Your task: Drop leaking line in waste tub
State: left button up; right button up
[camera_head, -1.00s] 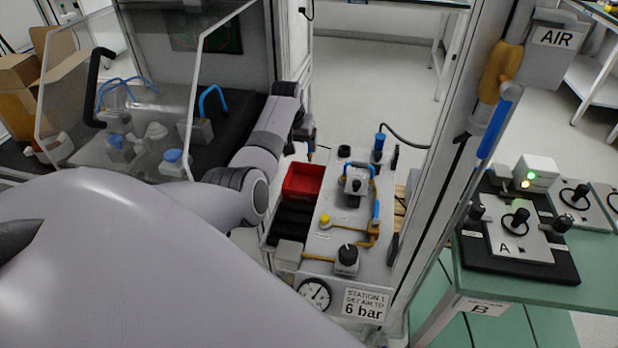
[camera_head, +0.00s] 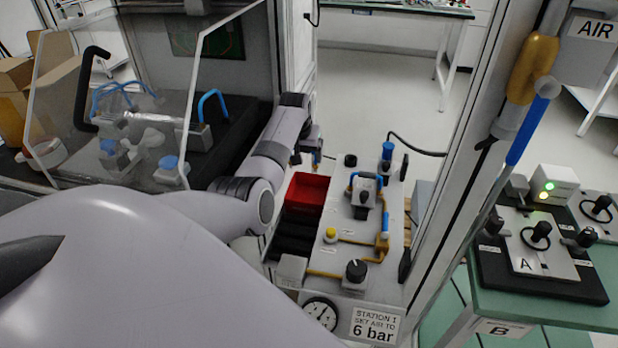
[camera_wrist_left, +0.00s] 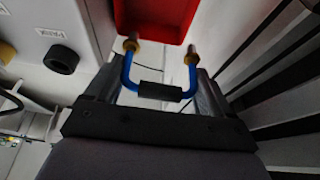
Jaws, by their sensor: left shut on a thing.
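The leaking line is a short blue hose (camera_wrist_left: 192,78) with brass ends and a black sleeve, bent in a U. In the left wrist view it sits between the two fingers of my left gripper (camera_wrist_left: 158,90), which is shut on its black middle. The brass ends point towards the waste tub (camera_wrist_left: 155,28), a red open box whose rim shows just beyond them. In the head view my left gripper (camera_head: 315,143) hangs above and just behind the red tub (camera_head: 306,189), apart from it. The line is mostly hidden there. My right gripper is not in view.
A grey pneumatic station (camera_head: 340,262) with knobs, a gauge (camera_head: 320,313) and another blue hose stands right of the tub. A frame post (camera_head: 450,170) rises beyond it. A clear guard panel (camera_head: 110,120) is at left. A green-topped table (camera_head: 500,305) stands at right.

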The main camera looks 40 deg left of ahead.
pick_arm(q)
notch_tip(320, 180, down, 4)
jog(key=b, duration=0.3)
jog(key=shift+r+b, duration=0.1)
jog(key=shift+b, duration=0.2)
jog(key=o, duration=1.1)
jog(key=shift+r, duration=0.1)
